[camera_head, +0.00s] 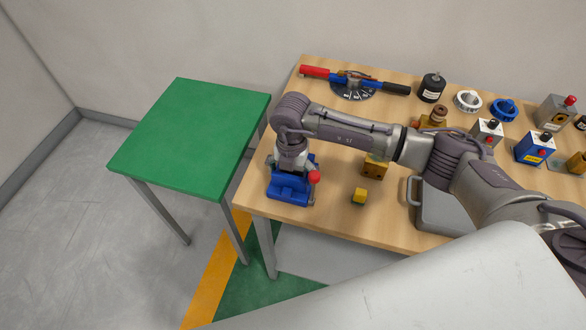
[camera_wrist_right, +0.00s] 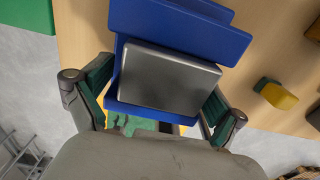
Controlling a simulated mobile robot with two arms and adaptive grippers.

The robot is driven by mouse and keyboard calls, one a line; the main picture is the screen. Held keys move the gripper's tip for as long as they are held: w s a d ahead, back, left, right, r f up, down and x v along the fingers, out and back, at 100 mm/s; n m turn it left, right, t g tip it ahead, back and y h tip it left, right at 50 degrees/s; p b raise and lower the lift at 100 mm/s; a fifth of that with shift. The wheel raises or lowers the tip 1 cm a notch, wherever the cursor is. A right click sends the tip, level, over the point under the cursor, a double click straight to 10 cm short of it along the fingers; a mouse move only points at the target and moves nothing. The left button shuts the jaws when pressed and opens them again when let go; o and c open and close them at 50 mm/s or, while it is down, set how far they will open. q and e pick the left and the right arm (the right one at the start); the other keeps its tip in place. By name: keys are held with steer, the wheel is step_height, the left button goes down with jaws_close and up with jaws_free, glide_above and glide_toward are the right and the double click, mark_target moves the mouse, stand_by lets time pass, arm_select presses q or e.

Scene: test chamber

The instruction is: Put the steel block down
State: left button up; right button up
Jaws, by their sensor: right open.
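The steel block (camera_wrist_right: 168,78) is a grey rectangular block. In the right wrist view it lies on a blue fixture (camera_wrist_right: 185,32), between my right gripper's fingers. My right gripper (camera_head: 291,166) is open around the block, with green-padded fingers to its left and right. In the head view it points down over the blue fixture (camera_head: 288,190), at the wooden table's left front corner. The gripper hides the block in the head view. Whether either finger touches the block I cannot tell. My left gripper is not in view.
A bare green table (camera_head: 190,135) stands left of the wooden table (camera_head: 330,222). A red-tipped lever (camera_head: 314,178) rises beside the gripper. A small yellow-green block (camera_head: 358,196), a brown block (camera_head: 375,167) and a grey case (camera_head: 440,210) lie to the right. Several devices line the back.

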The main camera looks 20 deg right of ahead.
steer(key=shift+r, duration=0.1)
steer(key=c, duration=1.2)
steer(key=shift+r+p, duration=2.55)
steer(key=shift+r, duration=1.2)
steer(key=shift+c, duration=0.2)
